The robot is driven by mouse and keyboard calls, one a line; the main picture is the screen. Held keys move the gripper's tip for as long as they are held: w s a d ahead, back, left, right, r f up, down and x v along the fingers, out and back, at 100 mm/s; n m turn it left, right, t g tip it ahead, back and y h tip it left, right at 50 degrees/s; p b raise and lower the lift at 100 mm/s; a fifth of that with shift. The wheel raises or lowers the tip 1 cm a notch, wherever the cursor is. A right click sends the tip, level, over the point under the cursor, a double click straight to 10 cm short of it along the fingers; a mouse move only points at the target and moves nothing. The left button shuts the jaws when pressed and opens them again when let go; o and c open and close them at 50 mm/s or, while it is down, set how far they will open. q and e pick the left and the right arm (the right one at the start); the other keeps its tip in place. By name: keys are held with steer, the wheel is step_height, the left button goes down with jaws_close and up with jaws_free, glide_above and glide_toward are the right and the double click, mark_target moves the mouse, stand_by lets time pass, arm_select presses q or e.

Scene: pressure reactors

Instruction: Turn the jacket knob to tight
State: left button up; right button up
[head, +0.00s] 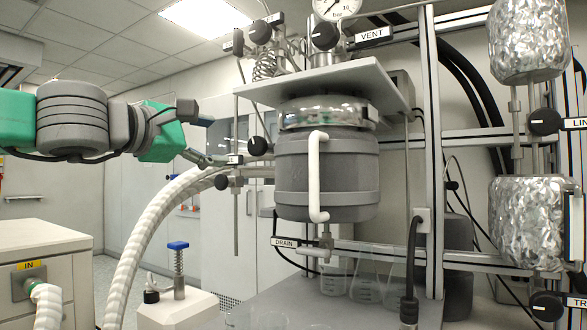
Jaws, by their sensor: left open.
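The reactor vessel (327,172) is a grey jacketed pot with a white handle, hung under a metal plate. To its left, a black knob (257,146) sits on the thin rod and pipe fittings, and a second black knob (222,182) sits lower on the white hose's end. I cannot read a jacket label on either, so I cannot tell which is the jacket knob. My left gripper (212,159) comes in from the left, small and seen side-on, open, with its tips just left of the upper knob. I cannot tell whether they touch anything. My right gripper is not in view.
A thick white hose (150,235) curves up below my left gripper. Knobs labelled VENT (324,36) and DRAIN (284,243) are on the rig. Glass flasks (366,282) stand under the vessel. A blue-topped post (178,262) stands on a white block in front.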

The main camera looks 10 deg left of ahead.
mark_target(251, 147)
arm_select(q)
steer(key=x, duration=0.7)
steer(key=d+x, duration=0.1)
steer(key=x, duration=0.3)
steer(key=shift+s, duration=0.15)
steer(key=shift+w+a, duration=0.1)
steer(key=shift+w, duration=1.15)
steer(key=shift+w+a, duration=0.15)
steer(key=shift+a, duration=0.35)
steer(key=shift+d, duration=0.55)
steer(key=c, duration=1.2)
